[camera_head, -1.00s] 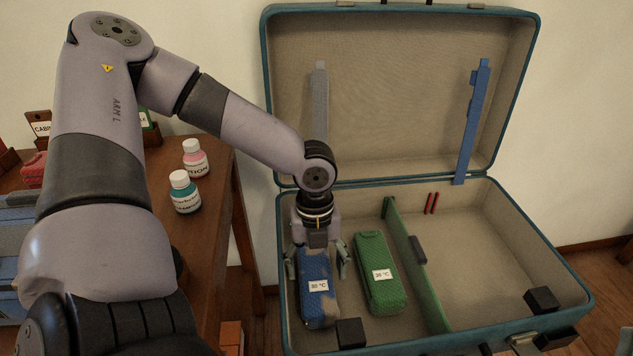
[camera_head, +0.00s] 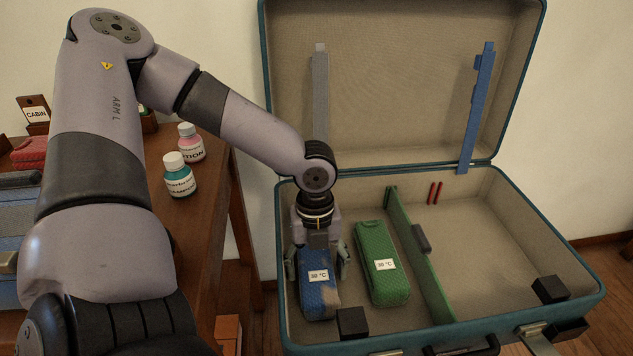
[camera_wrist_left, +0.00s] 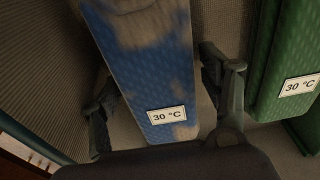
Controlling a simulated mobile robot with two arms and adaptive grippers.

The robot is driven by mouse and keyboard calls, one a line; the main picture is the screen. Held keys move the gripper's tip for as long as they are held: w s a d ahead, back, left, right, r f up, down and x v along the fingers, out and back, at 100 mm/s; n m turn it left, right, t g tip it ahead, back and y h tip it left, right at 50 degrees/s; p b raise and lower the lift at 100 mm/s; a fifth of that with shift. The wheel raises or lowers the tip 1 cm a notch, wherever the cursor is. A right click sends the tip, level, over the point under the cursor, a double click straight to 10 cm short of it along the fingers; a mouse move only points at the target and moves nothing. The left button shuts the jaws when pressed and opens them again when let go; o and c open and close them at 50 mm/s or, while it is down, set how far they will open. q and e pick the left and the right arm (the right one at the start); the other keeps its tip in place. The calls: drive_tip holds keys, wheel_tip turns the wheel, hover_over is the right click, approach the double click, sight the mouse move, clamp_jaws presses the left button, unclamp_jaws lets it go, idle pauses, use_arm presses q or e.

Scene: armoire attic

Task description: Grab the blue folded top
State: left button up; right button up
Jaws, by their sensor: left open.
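The blue folded top (camera_head: 318,290) lies in the left compartment of the open suitcase, with a white "30 °C" label and a tan patch on it. My left gripper (camera_head: 318,268) is over its far end, pointing down, with its fingers open on either side. In the left wrist view the blue top (camera_wrist_left: 150,70) runs between the two spread fingers (camera_wrist_left: 165,105). A gap shows beside the right finger; contact on the left side is hard to tell. My right gripper is not in view.
A green folded item (camera_head: 382,265) with its own label lies just right of the blue one. A green divider (camera_head: 420,260) splits the suitcase (camera_head: 590,290). A black block (camera_head: 352,322) sits at the near side. Bottles (camera_head: 180,178) stand on the wooden table at left.

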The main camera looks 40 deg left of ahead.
use_arm(q)
drive_tip(key=shift+c, duration=0.4)
drive_tip(key=c, duration=0.9)
